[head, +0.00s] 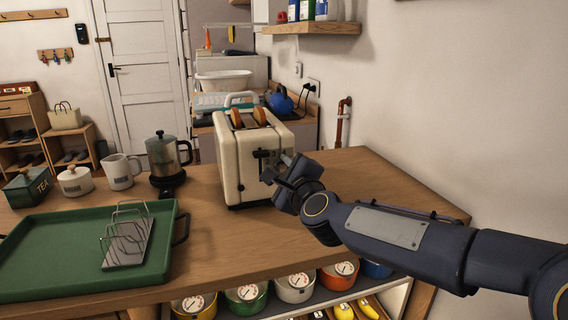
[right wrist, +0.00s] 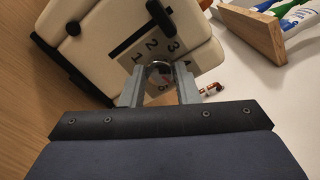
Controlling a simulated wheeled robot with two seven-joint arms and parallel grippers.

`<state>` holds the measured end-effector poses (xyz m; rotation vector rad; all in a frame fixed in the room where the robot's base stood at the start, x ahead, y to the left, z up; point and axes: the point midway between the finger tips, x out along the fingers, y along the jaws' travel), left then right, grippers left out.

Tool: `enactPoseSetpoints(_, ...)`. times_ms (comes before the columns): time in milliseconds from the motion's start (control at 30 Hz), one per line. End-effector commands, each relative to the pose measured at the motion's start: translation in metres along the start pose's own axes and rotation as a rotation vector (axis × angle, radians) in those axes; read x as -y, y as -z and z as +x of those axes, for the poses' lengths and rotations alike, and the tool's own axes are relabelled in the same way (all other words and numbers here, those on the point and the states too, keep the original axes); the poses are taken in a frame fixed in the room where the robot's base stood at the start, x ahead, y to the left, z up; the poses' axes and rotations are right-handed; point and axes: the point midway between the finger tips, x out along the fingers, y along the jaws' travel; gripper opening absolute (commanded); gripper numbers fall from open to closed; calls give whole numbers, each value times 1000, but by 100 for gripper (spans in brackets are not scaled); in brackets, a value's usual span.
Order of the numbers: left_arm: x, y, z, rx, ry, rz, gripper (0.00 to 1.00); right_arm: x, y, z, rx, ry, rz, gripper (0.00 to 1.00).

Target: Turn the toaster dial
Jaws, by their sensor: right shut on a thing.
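The cream toaster (head: 250,155) stands on the wooden counter in the head view, with slices of toast (head: 259,116) showing in its top slots. Its front faces my right gripper (head: 281,172), which reaches in from the right. In the right wrist view the toaster (right wrist: 95,40) shows a grey plate with printed numbers (right wrist: 150,50). The dial (right wrist: 159,72) sits at that plate, between the two fingertips of my right gripper (right wrist: 160,85). The fingers are shut on the dial and partly hide it. My left gripper is not in view.
A green tray (head: 60,282) with a metal toast rack (head: 128,240) lies to the left on the counter (head: 225,240). A kettle-like pot (head: 168,157), a white jug (head: 122,172) and canisters stand behind the tray. A wall shelf (head: 315,28) hangs behind.

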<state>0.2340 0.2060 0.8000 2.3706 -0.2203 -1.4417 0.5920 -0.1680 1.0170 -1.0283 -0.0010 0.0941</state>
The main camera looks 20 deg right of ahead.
Motion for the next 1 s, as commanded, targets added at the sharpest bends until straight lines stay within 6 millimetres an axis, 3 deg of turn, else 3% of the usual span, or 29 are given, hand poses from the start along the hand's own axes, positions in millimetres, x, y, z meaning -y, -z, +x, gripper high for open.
enactPoseSetpoints(1000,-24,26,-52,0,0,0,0,-1,-3,0,-56,-20,-966,5)
